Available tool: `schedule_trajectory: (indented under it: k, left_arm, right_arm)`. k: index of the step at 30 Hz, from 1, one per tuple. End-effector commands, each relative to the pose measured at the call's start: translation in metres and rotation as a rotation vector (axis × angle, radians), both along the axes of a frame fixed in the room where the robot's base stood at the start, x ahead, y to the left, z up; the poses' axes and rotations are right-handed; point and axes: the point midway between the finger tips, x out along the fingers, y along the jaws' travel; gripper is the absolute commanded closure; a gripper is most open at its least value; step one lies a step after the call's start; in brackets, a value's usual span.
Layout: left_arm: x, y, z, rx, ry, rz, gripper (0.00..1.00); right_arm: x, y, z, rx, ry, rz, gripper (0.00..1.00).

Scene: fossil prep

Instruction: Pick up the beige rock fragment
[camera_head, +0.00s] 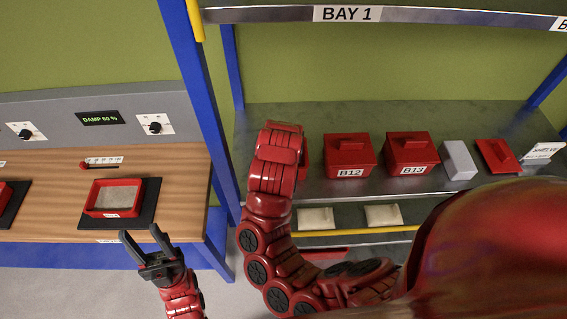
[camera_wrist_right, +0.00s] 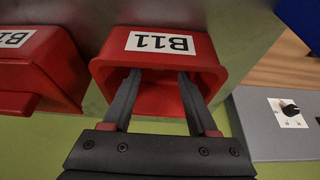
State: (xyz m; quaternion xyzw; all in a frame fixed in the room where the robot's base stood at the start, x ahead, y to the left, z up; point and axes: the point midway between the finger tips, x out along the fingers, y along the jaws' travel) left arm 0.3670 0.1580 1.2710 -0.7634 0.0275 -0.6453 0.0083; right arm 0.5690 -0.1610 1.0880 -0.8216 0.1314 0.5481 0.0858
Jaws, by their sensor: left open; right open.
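No beige rock fragment can be made out in either view. In the right wrist view the red box labelled B11 (camera_wrist_right: 160,88) is open at the top, and its inside is shaded and partly hidden by my fingers. My right gripper (camera_wrist_right: 159,76) is open, with its two dark fingertips at the box's mouth and nothing visible between them. In the head view my right arm covers most of box B11 (camera_head: 303,160). My left gripper (camera_head: 140,234) is open and empty, in front of the wooden bench, below a red tray of grey material (camera_head: 113,212).
Lidded red boxes B12 (camera_head: 349,172) and B13 (camera_head: 408,170) stand right of B11. A grey block (camera_head: 459,160) and a tilted red lid-like piece (camera_head: 497,155) follow. Two pale beige slabs (camera_head: 316,218) lie on the lower shelf. A blue post (camera_head: 197,95) separates bench and shelf.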

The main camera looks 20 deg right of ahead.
Motion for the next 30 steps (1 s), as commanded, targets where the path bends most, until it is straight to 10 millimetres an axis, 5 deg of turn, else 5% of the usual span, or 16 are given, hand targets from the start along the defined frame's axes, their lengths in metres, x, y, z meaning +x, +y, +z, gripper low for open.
schedule_trajectory:
  k: [3,16,26,30]
  left_arm:
    - [0.000,0.000,0.019,0.000,-0.002,0.000,0.51]
    - [0.000,0.000,0.023,0.000,-0.001,0.000,0.51]
    - [0.000,0.000,0.022,0.000,-0.001,0.000,0.51]
    - [0.000,0.000,0.023,0.000,-0.001,0.000,0.51]
  right_arm:
    - [0.002,-0.004,-0.010,0.006,0.009,-0.002,0.41]
    - [0.010,-0.005,-0.029,0.004,0.001,0.001,0.41]
    - [0.010,-0.005,-0.028,0.004,0.001,0.000,0.99]
    - [0.010,-0.005,-0.028,0.004,0.001,0.000,1.00]
